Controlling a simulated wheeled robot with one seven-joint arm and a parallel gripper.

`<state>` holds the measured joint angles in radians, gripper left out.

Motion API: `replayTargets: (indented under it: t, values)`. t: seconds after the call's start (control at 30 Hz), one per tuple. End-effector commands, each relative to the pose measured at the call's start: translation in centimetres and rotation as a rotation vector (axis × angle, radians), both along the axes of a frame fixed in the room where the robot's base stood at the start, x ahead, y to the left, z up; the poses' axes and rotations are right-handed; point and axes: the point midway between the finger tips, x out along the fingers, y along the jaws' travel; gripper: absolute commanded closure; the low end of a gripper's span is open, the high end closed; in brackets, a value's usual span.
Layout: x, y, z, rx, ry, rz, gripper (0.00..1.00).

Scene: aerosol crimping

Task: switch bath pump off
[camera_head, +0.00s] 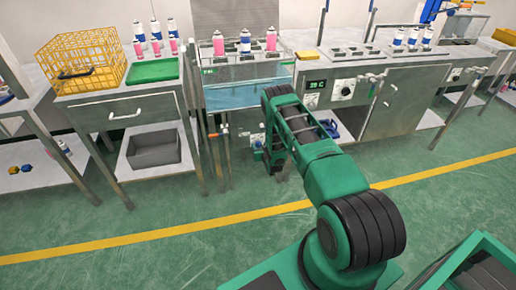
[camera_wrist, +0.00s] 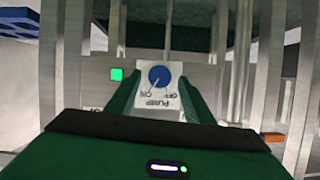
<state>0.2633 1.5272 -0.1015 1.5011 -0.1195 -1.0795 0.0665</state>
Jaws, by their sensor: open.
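In the wrist view the pump switch plate (camera_wrist: 166,107) is white, marked PUMP, ON and OFF, and appears upside down. Its round blue knob (camera_wrist: 159,76) has a white pointer that seems to lean toward the ON mark.
Metal legs and pipes (camera_wrist: 240,60) stand close around the gripper. A drawer table with a yellow wire basket (camera_head: 82,62) and green tray (camera_head: 153,71) is left of the bath. A cabinet with a display (camera_head: 316,84) is on the right. The green floor in front is mostly clear.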

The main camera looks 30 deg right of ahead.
Motion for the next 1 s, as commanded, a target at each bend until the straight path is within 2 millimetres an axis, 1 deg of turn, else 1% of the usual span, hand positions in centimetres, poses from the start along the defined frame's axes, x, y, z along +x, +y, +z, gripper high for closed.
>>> replayTargets:
  t: [0.03, 0.2, 0.53, 0.57, 0.6, 0.67, 0.7, 0.73, 0.77, 0.8, 1.0]
  values:
    - [0.4, -0.1, -0.2, 0.000, -0.001, 0.000, 0.52]
    - [1.4, -0.4, -0.6, -0.002, -0.001, -0.001, 0.52]
    - [1.6, -0.4, -0.7, -0.001, 0.001, 0.000, 0.52]
    - [1.6, -0.4, -0.7, -0.001, 0.001, 0.000, 0.57]
    - [1.6, -0.4, -0.7, -0.001, 0.001, 0.000, 0.67]
    - [1.6, -0.4, -0.7, -0.001, 0.001, 0.000, 0.81]
    - [1.6, -0.4, -0.7, -0.001, 0.001, 0.000, 0.91]
    - [1.6, -0.4, -0.7, -0.001, 0.001, 0.000, 0.94]
    - [1.6, -0.4, -0.7, -0.001, 0.001, 0.000, 0.94]
    - [1.6, 0.2, -0.7, 0.001, 0.001, 0.000, 0.93]
    - [1.7, 0.0, -0.7, -0.017, 0.007, 0.003, 0.93]
